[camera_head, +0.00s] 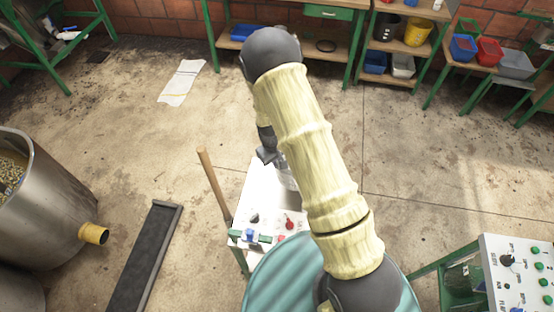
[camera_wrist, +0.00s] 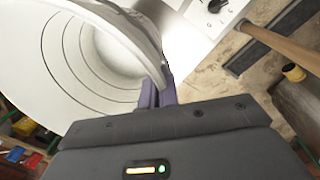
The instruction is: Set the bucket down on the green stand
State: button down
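A white bucket (camera_wrist: 100,60), its ringed inside facing the camera, fills the upper left of the wrist view. My gripper (camera_wrist: 156,92) has its purple fingers close together at the bucket's rim, shut on it. In the head view my gripper (camera_head: 268,155) is mostly behind my sleeved arm, and only a pale sliver of the bucket (camera_head: 288,180) shows. Beneath it is a green-legged stand with a white control-panel top (camera_head: 262,205). Another green frame (camera_head: 428,268) stands at the lower right. I cannot tell which is the green stand, nor whether the bucket touches anything.
A wooden handle (camera_head: 213,185) leans at the panel's left. A steel tank (camera_head: 45,205) with a yellow outlet (camera_head: 93,234) and a dark ramp (camera_head: 147,255) are left. A second control panel (camera_head: 520,270) is right.

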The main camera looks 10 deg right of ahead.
notch_tip(320, 180, down, 11)
jog(key=b, duration=0.7)
jog(key=shift+f+b, duration=0.2)
jog(key=shift+b, duration=0.2)
dwell(0.3)
jog(key=c, duration=1.6)
grip_release()
jog(key=r+b, duration=0.1)
jog(key=r, duration=0.4)
jog(key=a+r+b, duration=0.1)
jog(key=r, duration=0.5)
jog(key=r+b, duration=0.2)
jog(key=r, duration=0.4)
jog(key=shift+s+a+r, duration=0.15)
jog(key=shift+s+a, duration=0.2)
jog(key=shift+s, duration=0.05)
